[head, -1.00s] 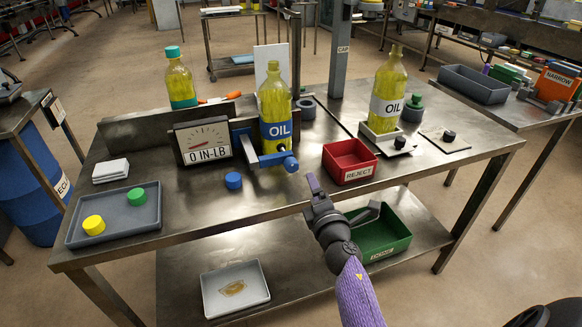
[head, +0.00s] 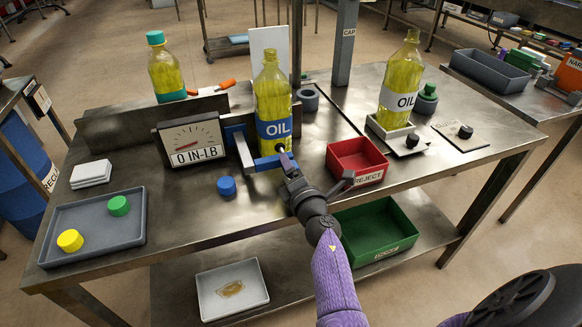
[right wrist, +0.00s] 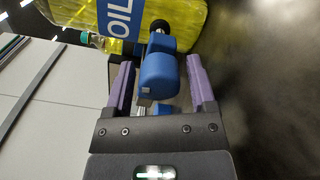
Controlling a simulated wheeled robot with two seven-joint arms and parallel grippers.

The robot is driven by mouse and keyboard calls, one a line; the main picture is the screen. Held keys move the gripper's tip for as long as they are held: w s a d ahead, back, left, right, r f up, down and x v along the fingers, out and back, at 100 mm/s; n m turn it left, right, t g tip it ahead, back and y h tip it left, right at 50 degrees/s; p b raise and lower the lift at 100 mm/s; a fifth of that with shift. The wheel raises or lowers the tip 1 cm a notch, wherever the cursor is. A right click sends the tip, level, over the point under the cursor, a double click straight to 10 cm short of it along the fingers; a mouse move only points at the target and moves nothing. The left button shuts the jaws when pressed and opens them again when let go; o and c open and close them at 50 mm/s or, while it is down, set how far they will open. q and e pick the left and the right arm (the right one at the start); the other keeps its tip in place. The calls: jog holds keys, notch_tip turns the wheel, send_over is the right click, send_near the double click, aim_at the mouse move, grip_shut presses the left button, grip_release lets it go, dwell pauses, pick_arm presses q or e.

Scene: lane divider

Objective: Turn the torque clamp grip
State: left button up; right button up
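The torque clamp (head: 240,150) is a blue frame around the lower part of an OIL bottle (head: 272,100) of yellow liquid, standing upright. Its gauge (head: 193,142) reads 0 IN-LB. The clamp's blue grip (right wrist: 158,75) sits between the purple fingers of my right gripper (right wrist: 160,65), with a gap visible on each side. The gripper is open around the grip, not squeezing it. In the head view my right gripper (head: 287,168) reaches the front of the clamp and hides most of the grip. My left gripper is not in view.
A blue cap (head: 227,187) lies left of my gripper. A red REJECT bin (head: 368,178) stands close on the right. A grey tray (head: 95,250) holds yellow and green caps. Another oil bottle (head: 399,90) stands at right, and one with a teal cap (head: 166,70) behind the gauge.

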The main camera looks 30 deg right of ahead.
grip_shut()
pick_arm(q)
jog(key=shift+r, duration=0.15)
pick_arm(e)
jog(key=shift+m, duration=0.3)
jog(key=shift+m+p, duration=0.4)
jog(key=shift+m, duration=0.2)
jog(key=shift+m+p, duration=0.3)
jog(key=shift+m, duration=0.9)
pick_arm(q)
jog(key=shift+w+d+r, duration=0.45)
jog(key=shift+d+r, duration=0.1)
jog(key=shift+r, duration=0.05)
pick_arm(e)
jog(key=shift+f+m, duration=0.1)
jog(key=shift+m, duration=0.5)
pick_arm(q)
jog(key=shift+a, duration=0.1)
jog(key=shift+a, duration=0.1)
pick_arm(e)
jog(key=shift+m, duration=0.3)
jog(key=shift+o, duration=1.3)
grip_release()
